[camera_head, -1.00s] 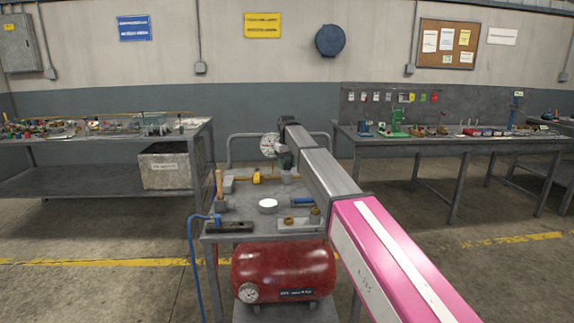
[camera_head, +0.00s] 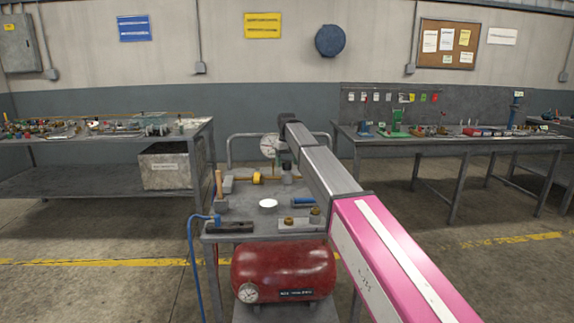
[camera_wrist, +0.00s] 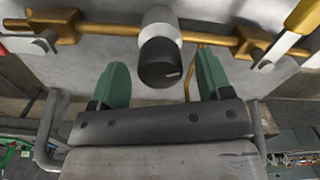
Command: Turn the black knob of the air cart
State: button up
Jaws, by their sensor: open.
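The black knob (camera_wrist: 159,66) shows in the wrist view, a short dark cylinder with a pale mark on its rim. It sits on the end of a white and grey body on a brass pipe (camera_wrist: 105,27). My gripper (camera_wrist: 161,62) is open, with one green finger on each side of the knob and a visible gap to both.
A pressure gauge (camera_head: 268,145) stands at the cart's back beside my arm. The cart top holds a white disc (camera_head: 268,203), brass fittings and a wooden handle (camera_head: 219,183). A blue hose (camera_head: 192,255) hangs at its left. Cluttered benches stand left (camera_head: 90,190) and right (camera_head: 440,149).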

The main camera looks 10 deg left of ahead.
aim_at(287, 162)
notch_tip(287, 162, up, 10)
jog(key=shift+f, duration=0.15)
jog(key=shift+s, duration=0.1)
dwell(0.4)
